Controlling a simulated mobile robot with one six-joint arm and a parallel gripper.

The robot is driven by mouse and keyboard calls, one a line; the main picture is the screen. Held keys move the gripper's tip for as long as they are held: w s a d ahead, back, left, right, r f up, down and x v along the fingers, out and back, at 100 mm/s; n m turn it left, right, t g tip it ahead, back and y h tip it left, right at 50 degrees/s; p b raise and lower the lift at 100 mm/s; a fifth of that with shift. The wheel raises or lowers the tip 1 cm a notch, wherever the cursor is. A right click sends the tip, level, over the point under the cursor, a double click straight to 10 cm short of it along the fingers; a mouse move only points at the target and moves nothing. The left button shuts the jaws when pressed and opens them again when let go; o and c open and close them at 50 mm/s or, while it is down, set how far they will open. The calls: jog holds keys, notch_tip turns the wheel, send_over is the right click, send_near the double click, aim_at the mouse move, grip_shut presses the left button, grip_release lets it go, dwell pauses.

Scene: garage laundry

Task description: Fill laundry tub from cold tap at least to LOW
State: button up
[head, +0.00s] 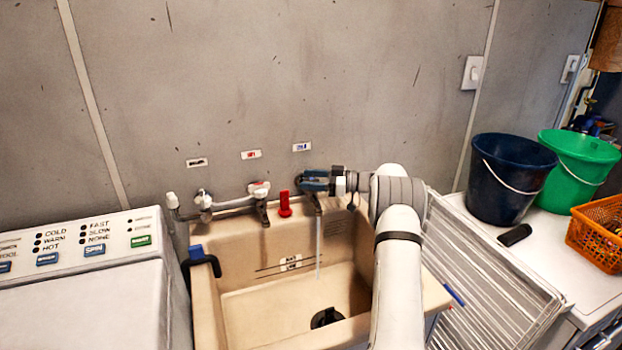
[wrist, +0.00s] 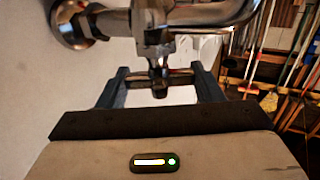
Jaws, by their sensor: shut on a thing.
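The beige laundry tub (head: 208,300) stands against the wall. The cold tap (head: 317,204) is at its back right, below a label with blue marking (head: 301,147). My gripper (head: 315,182) is shut on the tap's handle. In the wrist view the fingers are on both sides of the metal handle (wrist: 158,78). A thin stream of water (head: 318,248) runs from the spout into the tub. A level mark (head: 290,263) shows on the back wall; its lettering is too small to read. A dark round piece (head: 326,317) is at the tub's bottom; I cannot tell whether it is a plug. The water level is unclear.
A red-handled tap (head: 285,205) stands just left of my gripper. Other pipework (head: 204,203) is further left. A washing machine (head: 85,290) is on the left. A drying rack (head: 490,285), dark bucket (head: 508,180), green bucket (head: 580,165) and orange basket (head: 598,235) are on the right.

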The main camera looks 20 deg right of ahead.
dwell(0.3)
jog(key=o, duration=1)
jog(key=shift+d, duration=0.1)
jog(key=b+v, duration=0.1)
jog(key=v, duration=0.6)
jog(key=shift+s+d, duration=0.15)
jog(key=shift+d, duration=0.15)
